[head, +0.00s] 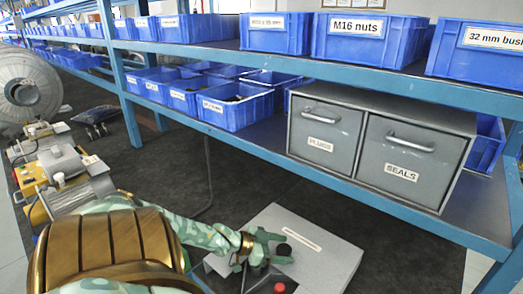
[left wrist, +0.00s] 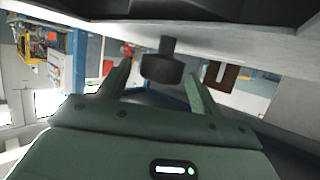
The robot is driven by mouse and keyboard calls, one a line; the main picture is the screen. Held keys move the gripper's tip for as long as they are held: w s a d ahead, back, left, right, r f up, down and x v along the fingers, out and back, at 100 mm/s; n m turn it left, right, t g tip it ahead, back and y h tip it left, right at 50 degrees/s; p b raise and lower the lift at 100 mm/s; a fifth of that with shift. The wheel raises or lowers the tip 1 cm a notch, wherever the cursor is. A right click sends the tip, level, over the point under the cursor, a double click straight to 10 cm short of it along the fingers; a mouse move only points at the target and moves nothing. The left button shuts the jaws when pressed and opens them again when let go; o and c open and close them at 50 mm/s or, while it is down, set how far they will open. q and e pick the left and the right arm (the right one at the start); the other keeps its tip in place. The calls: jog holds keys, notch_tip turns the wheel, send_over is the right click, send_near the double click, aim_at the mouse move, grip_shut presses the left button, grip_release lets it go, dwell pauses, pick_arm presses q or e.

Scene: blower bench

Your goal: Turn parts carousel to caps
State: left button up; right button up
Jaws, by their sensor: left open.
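A grey box (head: 325,262) with a pale label strip, too small to read, stands low in front of the shelving in the head view. A black knob (head: 283,249) sits on its top, and a red button (head: 279,287) is nearer the front. My left gripper (head: 285,248) is open at the knob. In the left wrist view the dark knob (left wrist: 162,65) stands between the two spread green fingers (left wrist: 160,78); I cannot tell whether they touch it. No carousel compartments or caps label can be made out. My right gripper is not in view.
Blue shelving (head: 230,52) holds several blue bins, one labelled M16 nuts (head: 357,43). A grey drawer cabinet (head: 382,145) marked PLUGS and SEALS stands on the lower shelf behind the box. Machinery (head: 60,165) is at the left. Dark floor (head: 160,175) between is mostly clear.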

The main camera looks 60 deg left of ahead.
pick_arm(q)
jog(key=p+v, duration=0.5)
jog(key=v, duration=1)
jog(key=shift+s+p, duration=0.15)
jog(key=shift+p, duration=0.25)
